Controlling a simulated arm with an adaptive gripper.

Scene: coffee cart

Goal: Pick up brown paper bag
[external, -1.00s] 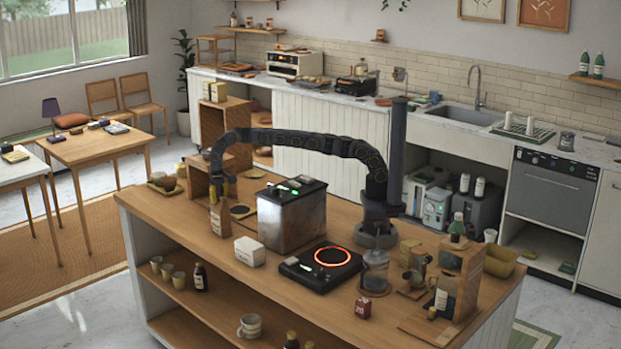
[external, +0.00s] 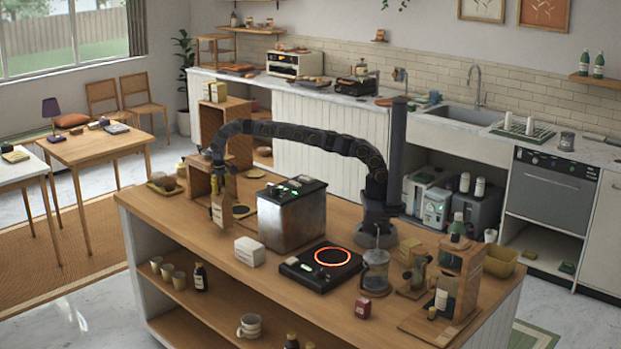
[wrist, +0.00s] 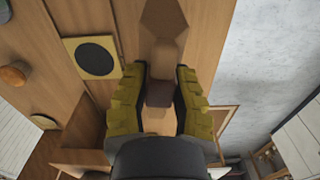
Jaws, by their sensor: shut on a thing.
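The brown paper bag (external: 221,211) is at the left end of the wooden island, to the left of the metal box. It has a pale label on its front. My gripper (external: 218,184) hangs down from the arm with its yellow fingers shut on the top of the bag. The bag looks held a little above the counter. In the wrist view, the yellow fingers of my gripper (wrist: 160,98) stand on both sides of the brown bag (wrist: 160,90). The gripper body hides part of the view.
The metal box (external: 292,215) stands close right of the bag. A white box (external: 249,252) and a hot plate with a glowing ring (external: 332,257) are nearer the front. A wooden crate (external: 200,176) stands just behind. A square black-centred pad (wrist: 92,57) lies nearby.

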